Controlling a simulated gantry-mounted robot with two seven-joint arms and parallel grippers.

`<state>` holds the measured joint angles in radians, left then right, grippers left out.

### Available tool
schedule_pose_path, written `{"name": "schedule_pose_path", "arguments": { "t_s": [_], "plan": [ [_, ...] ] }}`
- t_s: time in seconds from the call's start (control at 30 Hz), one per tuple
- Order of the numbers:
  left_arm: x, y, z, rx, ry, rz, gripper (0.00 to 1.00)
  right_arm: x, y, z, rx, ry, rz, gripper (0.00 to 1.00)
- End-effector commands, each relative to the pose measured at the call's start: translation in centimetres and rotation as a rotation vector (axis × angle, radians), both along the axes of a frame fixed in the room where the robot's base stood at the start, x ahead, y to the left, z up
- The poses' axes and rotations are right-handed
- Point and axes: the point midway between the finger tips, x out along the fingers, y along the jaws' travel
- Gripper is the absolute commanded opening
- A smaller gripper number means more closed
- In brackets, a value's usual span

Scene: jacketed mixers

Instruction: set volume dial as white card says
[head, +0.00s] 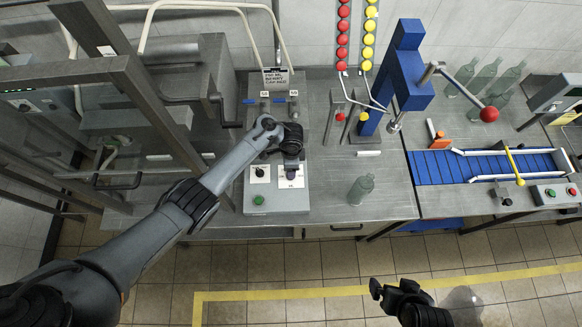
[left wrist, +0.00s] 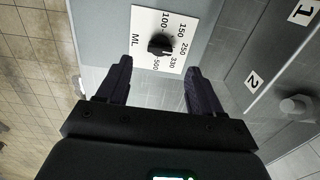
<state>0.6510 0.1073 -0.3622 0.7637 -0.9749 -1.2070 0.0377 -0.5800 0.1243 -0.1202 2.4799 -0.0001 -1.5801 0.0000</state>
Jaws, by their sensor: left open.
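The volume dial is a black knob (left wrist: 160,44) on a white plate marked 100, 150, 250, 330, 500 and ML in the left wrist view. I cannot tell for sure which mark the knob points to. In the head view its plate (head: 291,180) is on the grey control box, partly hidden by my left gripper (head: 292,157). My left gripper is open (left wrist: 158,82), its fingers apart on either side of the line to the knob, not visibly touching it. A pale card with dark writing (head: 276,78) stands behind the box; its writing is too small to read. My right gripper (head: 393,291) is low in front, away from the bench.
A second small dial plate (head: 260,174) and a green button (head: 259,200) share the box. A clear greenish bottle (head: 361,189) stands to the right on the bench. A blue conveyor (head: 480,165) lies farther right. Valves numbered 1 and 2 are behind the box.

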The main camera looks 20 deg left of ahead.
Motion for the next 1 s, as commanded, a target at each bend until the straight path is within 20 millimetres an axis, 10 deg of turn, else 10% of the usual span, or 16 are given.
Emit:
{"name": "schedule_pose_path", "arguments": {
  "t_s": [0.33,1.0],
  "plan": [
    [0.0,0.0,4.1,-0.001,0.000,0.000,0.66,0.0,0.0,1.4,-0.001,0.000,0.001,1.00],
    [-0.4,-0.2,4.0,0.000,-0.012,0.015,0.66,0.0,0.2,1.5,0.008,0.000,-0.006,1.00]
  ]
}}
